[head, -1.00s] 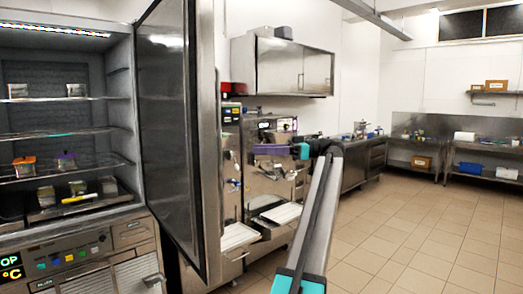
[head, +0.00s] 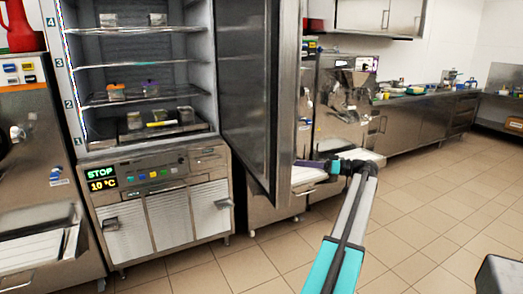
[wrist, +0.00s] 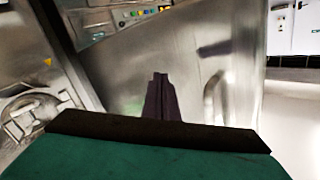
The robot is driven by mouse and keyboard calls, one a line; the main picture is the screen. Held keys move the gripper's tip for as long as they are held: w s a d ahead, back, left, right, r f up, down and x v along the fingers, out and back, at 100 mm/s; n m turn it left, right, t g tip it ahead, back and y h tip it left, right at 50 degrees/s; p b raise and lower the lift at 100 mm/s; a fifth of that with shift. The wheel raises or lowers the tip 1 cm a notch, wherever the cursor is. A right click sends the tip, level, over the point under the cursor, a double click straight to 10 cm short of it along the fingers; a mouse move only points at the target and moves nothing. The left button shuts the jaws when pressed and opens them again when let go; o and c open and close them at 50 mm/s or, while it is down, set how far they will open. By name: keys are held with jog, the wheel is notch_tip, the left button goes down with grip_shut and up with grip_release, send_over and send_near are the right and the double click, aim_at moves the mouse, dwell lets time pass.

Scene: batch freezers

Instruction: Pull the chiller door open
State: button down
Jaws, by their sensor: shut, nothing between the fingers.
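The chiller (head: 135,75) stands at the left in the head view, its shelved inside in plain sight. Its tall steel door (head: 245,95) stands wide open, hinged on the right side of the cabinet and swung out towards me. My gripper (head: 304,163) is shut and empty, just right of the door's free edge and on its outer side. I cannot tell whether it touches the door. In the wrist view the shut purple fingers (wrist: 160,76) point at a steel panel (wrist: 135,62) with an upright handle (wrist: 213,98) to their right.
Small containers (head: 117,91) stand on the chiller shelves. A steel machine (head: 35,160) with a red jug (head: 20,28) on top is at the far left. More machines (head: 345,105) and a steel counter (head: 430,118) stand behind the door. The tiled floor (head: 440,215) at the right is mostly clear.

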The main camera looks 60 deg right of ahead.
jog(key=w+a+f+m+b, duration=0.2)
jog(key=w+f, duration=0.2)
jog(key=f, duration=0.8)
jog(key=w+a+f+g+y+p, duration=0.2)
jog(key=w+a+f+g, duration=0.3)
jog(key=w+a+f, duration=0.85)
jog(key=w+a+f+n+g+p, duration=0.3)
jog(key=a+f+g, duration=0.4)
jog(key=a+f, duration=0.75)
jog(key=s+d+r+n+g+h+p, duration=0.2)
jog(key=s+r+n+g+h+p, duration=0.25)
jog(key=r, duration=0.55)
jog(key=s+d+r+n+g+h+p, duration=0.25)
jog(key=r+n+g+h, duration=0.2)
jog(key=r+g, duration=0.35)
jog(key=w+a+r+n+g+h+p, duration=0.1)
jog(key=r+h, duration=0.4)
jog(key=r, duration=1.2)
jog(key=w+a+r+n+g+h+p, duration=0.1)
jog(key=w+a+r+g+h+p, duration=0.1)
jog(key=r, duration=1.6)
jog(key=g+h+p, duration=0.1)
jog(key=h+p, duration=0.1)
jog(key=h, duration=0.1)
jog(key=shift+w+a+n+p, duration=0.15)
jog(key=shift+a+n+p, duration=0.2)
jog(key=shift+a+n, duration=0.05)
